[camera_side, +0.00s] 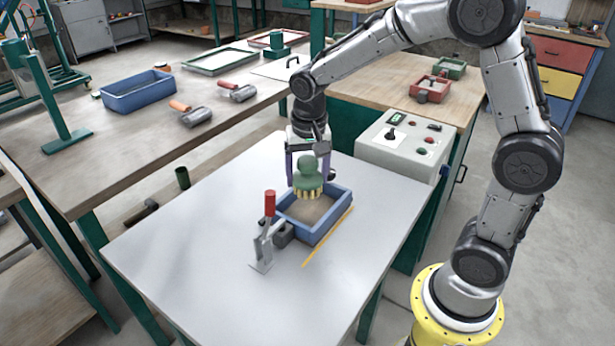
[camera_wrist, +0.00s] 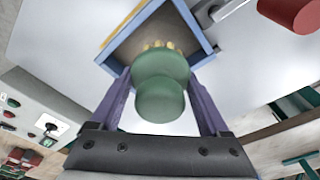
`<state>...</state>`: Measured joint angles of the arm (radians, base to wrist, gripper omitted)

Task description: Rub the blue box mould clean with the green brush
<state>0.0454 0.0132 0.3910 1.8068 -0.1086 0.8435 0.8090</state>
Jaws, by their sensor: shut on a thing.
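The blue box mould (camera_side: 321,232) sits on the grey table, an open frame with a brownish floor. Its blue wall also shows in the wrist view (camera_wrist: 190,22). My gripper (camera_side: 307,172) is shut on the green brush (camera_side: 306,176), holding it upright by its rounded handle. The brush's yellow bristles (camera_side: 308,191) point down over the back part of the mould. I cannot tell whether they touch the mould. In the wrist view the green brush (camera_wrist: 160,85) lies between the purple fingers (camera_wrist: 160,103) and hides part of the mould.
A toggle clamp with a red handle (camera_side: 269,203) stands at the mould's left side. A yellow strip (camera_side: 327,237) lies along its right. A control box (camera_side: 405,145) stands behind to the right. The table's left and front (camera_side: 190,245) are clear.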

